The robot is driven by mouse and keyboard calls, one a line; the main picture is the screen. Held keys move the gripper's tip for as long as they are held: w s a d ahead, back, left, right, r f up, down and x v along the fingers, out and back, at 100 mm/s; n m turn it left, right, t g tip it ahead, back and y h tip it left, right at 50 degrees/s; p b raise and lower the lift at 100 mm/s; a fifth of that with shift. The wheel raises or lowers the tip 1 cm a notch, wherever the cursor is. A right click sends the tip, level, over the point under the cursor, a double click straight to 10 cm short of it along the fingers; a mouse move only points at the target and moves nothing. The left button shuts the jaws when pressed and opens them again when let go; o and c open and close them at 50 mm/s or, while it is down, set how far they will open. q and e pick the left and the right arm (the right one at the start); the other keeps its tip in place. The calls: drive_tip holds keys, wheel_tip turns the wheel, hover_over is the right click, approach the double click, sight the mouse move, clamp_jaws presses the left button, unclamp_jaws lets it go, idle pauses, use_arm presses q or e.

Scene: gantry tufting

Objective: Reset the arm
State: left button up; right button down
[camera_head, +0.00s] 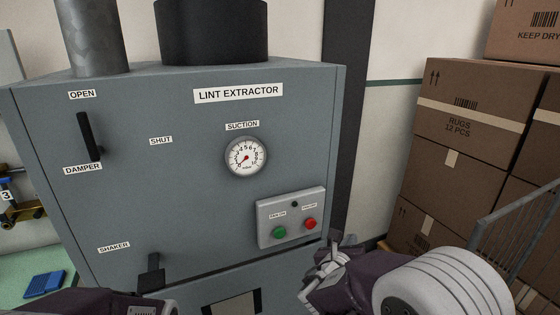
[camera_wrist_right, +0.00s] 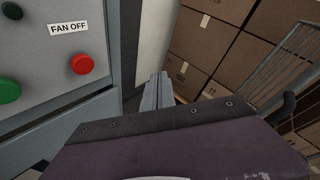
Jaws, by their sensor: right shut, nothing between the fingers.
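My right gripper (camera_head: 340,248) is shut and empty, in front of the lower right edge of the grey lint extractor (camera_head: 200,200). In the right wrist view its closed fingers (camera_wrist_right: 157,92) point past the cabinet's right side, to the right of the red FAN OFF button (camera_wrist_right: 83,64) and apart from it. The green button (camera_wrist_right: 9,90) is further left. Part of my left arm shows at the lower left of the head view, but its fingers are out of sight.
The control box (camera_head: 291,218) carries the green (camera_head: 279,233) and red (camera_head: 310,223) buttons. The suction gauge (camera_head: 246,157) needle points lower left. The black damper handle (camera_head: 89,137) stands near upright below OPEN. A shaker handle (camera_head: 152,274) is lower down. Cartons (camera_head: 455,150) and a railing (camera_head: 520,220) stand right.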

drive_tip(key=s+d+f+m+g, duration=0.5)
drive_tip(key=s+m, duration=0.3)
drive_tip(key=s, duration=0.1)
drive_tip(key=s+d+f+m+g, duration=0.4)
drive_tip(key=s+d+m+g, duration=0.15)
drive_tip(key=s+m, duration=0.2)
drive_tip(key=s+a+f+m+y, duration=0.2)
drive_tip(key=a+f+m+y, duration=0.1)
drive_tip(key=a+m, duration=0.4)
drive_tip(key=s+a+f+m+y, duration=0.3)
drive_tip(key=a+m+y, duration=0.2)
drive_tip(key=m, duration=0.7)
drive_tip(key=shift+a+m+g+p, duration=0.3)
drive_tip(key=shift+a+m+g, duration=0.05)
drive_tip(key=shift+a, duration=0.7)
drive_tip(key=shift+s+f, duration=0.1)
